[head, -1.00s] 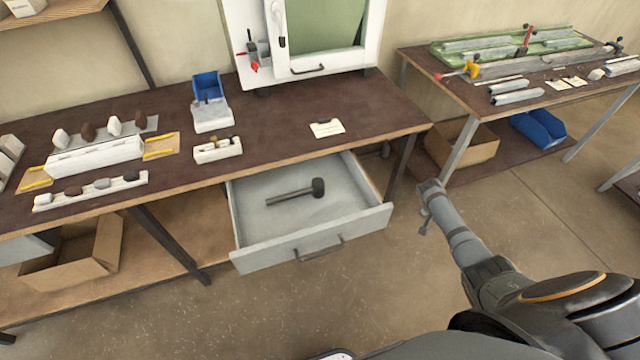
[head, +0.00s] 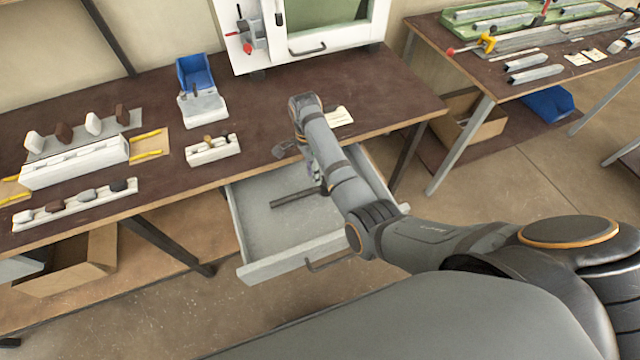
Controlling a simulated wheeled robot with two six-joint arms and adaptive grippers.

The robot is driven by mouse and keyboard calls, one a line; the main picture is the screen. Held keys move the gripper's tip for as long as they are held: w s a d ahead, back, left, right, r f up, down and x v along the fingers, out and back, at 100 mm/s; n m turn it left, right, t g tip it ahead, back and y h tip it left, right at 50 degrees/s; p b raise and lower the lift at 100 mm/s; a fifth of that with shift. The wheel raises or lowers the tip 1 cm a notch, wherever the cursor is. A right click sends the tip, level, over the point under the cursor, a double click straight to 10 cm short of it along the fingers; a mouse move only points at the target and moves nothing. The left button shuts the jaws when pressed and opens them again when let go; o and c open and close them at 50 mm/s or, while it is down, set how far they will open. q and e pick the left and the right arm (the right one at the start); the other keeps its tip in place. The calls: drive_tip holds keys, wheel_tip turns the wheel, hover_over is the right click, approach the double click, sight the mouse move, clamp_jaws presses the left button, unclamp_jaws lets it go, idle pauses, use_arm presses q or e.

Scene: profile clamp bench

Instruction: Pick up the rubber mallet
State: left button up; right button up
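The rubber mallet (head: 294,198) lies in the open grey drawer (head: 262,232) under the bench. Its dark handle shows, pointing left; its head is hidden behind my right arm. My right arm reaches in from the lower right, over the drawer and the bench's front edge. My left gripper is not in view.
The bench top (head: 260,110) overhangs the back of the drawer. On it stand a blue bin (head: 197,72), a white block with small parts (head: 212,150) and a white card (head: 339,116). A white cabinet (head: 300,60) stands behind. The drawer's left part is clear.

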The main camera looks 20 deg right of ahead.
sight(315, 189)
wheel_tip(315, 189, down, 3)
drive_tip(key=shift+r, duration=0.2)
drive_tip(key=shift+s+f, duration=0.1)
drive_tip(key=shift+f, duration=0.75)
drive_tip(key=f, duration=0.4)
drive_tip(key=shift+s+d, duration=0.1)
drive_tip(key=shift+s, duration=0.3)
drive_tip(key=shift+r, duration=0.1)
clamp_jaws()
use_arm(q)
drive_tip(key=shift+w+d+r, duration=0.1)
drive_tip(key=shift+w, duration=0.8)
